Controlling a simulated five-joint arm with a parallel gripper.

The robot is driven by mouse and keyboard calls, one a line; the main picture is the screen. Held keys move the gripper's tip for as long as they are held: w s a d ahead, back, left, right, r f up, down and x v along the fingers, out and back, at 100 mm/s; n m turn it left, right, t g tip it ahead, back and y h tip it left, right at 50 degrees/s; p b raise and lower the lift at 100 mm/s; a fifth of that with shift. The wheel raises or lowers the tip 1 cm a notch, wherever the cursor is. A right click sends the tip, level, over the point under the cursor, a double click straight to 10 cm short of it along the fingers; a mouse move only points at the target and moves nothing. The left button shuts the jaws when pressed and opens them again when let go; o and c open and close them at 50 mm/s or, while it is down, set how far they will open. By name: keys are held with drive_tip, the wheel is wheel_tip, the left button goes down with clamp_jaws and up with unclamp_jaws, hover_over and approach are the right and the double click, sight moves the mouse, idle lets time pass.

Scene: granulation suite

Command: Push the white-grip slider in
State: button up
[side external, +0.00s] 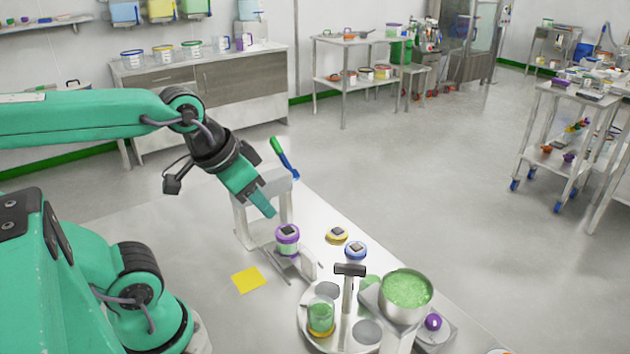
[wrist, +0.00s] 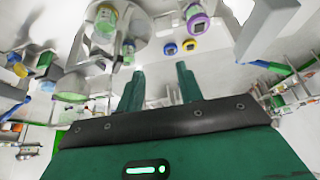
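The slider's white grip (side external: 309,267) shows in the side external view as a small upright pale block. It stands at the front right end of a slide with thin rails, just in front of a purple-banded jar (side external: 287,238). The jar also shows near the top of the wrist view (wrist: 198,20). I cannot clearly pick out the grip in the wrist view. My gripper (side external: 264,204) is above and to the left of the jar, pointing down, apart from the grip. In the wrist view my gripper (wrist: 160,84) has its two teal fingers apart with nothing between them.
A pale press frame (side external: 243,222) with a blue-and-green lever (side external: 285,158) stands close to my gripper. Yellow (side external: 337,236) and blue (side external: 356,250) round items lie to the right. A round tray (side external: 307,333) and a green-filled pot (side external: 406,291) stand in front. A yellow note (side external: 248,280) lies flat.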

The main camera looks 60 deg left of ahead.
drive_tip(key=o, duration=0.6)
drive_tip(key=shift+c, duration=0.2)
drive_tip(key=shift+o, duration=0.2)
drive_tip(key=shift+w+f, duration=0.25)
drive_tip(key=shift+w, duration=0.3)
drive_tip(key=g, duration=0.6)
hover_over(309, 255)
wheel_tip(309, 255, down, 12)
drive_tip(key=shift+f, duration=0.25)
drive_tip(key=shift+f, duration=0.1)
drive_tip(key=shift+f, duration=3.8)
